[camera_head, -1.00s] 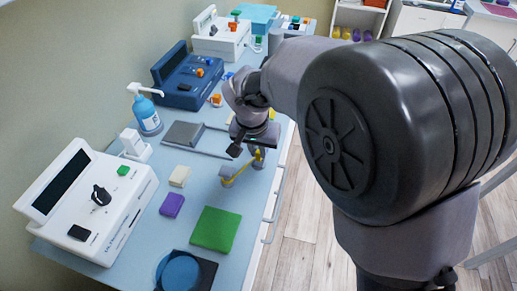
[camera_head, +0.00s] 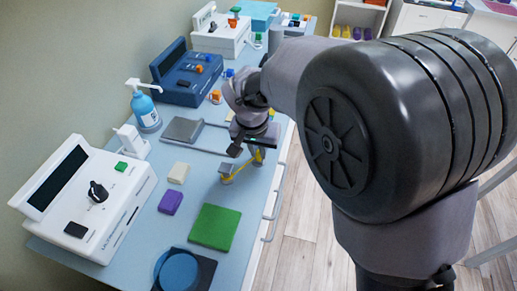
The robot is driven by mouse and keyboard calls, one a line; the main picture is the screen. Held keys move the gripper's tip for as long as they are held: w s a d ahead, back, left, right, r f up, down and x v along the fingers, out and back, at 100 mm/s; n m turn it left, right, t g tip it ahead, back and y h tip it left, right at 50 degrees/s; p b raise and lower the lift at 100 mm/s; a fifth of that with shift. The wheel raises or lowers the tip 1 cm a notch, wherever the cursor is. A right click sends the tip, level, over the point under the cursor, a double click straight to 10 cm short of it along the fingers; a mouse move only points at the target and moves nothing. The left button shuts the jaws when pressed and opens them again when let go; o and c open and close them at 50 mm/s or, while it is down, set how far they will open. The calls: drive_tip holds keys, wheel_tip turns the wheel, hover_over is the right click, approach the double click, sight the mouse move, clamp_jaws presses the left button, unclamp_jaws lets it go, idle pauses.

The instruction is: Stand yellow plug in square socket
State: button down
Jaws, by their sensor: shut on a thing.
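My gripper (camera_head: 241,168) is low over the blue table, near its right edge, with the fingers pointing down. A yellow piece (camera_head: 242,167) shows between the fingertips, and I take it to be the yellow plug. The gripper is shut on it. The fingers hide much of the plug, so I cannot tell its tilt or whether it touches the table. I cannot make out a square socket; the area behind the gripper is hidden by my arm.
A green square (camera_head: 214,227), a purple block (camera_head: 170,202) and a cream block (camera_head: 179,173) lie left of and nearer than the gripper. A white device (camera_head: 120,190) stands at left, a dark blue device (camera_head: 188,80) farther back. A pump bottle (camera_head: 146,110) is by the wall.

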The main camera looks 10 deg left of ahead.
drive_tip(key=shift+f, duration=0.1)
idle(0.3)
drive_tip(key=c, duration=1.3)
unclamp_jaws()
drive_tip(key=shift+c, duration=0.2)
drive_tip(key=shift+o, duration=0.2)
drive_tip(key=o, duration=0.4)
drive_tip(key=shift+o, duration=0.2)
wheel_tip(320, 180, up, 7)
drive_tip(key=p, duration=0.5)
